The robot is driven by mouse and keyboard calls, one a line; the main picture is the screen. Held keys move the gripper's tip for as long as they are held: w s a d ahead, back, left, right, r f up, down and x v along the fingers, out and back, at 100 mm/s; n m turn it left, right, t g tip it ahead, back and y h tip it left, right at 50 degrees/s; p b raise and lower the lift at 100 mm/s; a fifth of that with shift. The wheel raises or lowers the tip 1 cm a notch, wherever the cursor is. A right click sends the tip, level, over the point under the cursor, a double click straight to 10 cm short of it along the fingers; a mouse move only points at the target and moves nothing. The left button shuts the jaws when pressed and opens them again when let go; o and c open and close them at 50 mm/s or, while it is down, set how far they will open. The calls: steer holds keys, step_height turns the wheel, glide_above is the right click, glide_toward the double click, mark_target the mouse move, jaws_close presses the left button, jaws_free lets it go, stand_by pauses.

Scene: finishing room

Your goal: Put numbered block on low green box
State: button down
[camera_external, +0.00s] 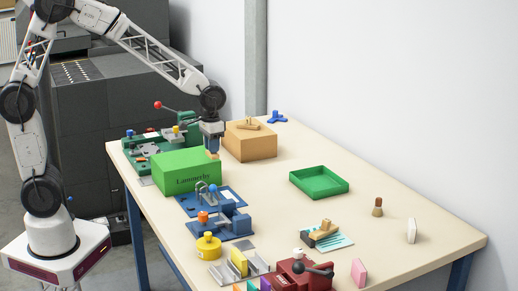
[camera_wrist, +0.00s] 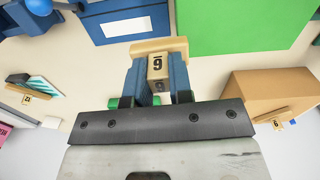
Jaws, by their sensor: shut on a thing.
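My gripper (camera_external: 212,148) points down and is shut on a tan wooden numbered block (camera_wrist: 157,66). In the wrist view the block sits between the blue fingers, with an underlined number that looks like 9 or 6 on its face. A wooden bar extends across the fingertips. In the external view only a small tan part of the block shows below the fingers. The low green box (camera_external: 188,174), with dark lettering on its side, is beside and below the gripper, near its back right corner. Its flat green top also shows in the wrist view (camera_wrist: 250,25).
A cardboard box (camera_external: 250,143) with a wooden piece on top stands right of the gripper. A green tray (camera_external: 319,183) lies farther right. Blue fixtures (camera_external: 217,215), a yellow weight (camera_external: 208,247) and a red device (camera_external: 297,276) crowd the front. The table's right middle is mostly clear.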

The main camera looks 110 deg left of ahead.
steer(key=s+d, duration=0.1)
steer(key=s, duration=0.3)
steer(key=s+d+r, duration=0.1)
steer(key=s, duration=0.3)
steer(key=s+d+r, duration=0.1)
steer(key=s, duration=0.2)
steer(key=shift+s+r, duration=0.2)
steer(key=shift+s, duration=0.2)
steer(key=s+d, duration=0.5)
steer(key=s, duration=0.6)
steer(key=shift+s+d+m, duration=0.3)
steer(key=shift+s, duration=0.1)
glide_above(185, 158)
steer(key=shift+f, duration=0.8)
steer(key=shift+f, duration=1.75)
steer(key=shift+f, duration=0.1)
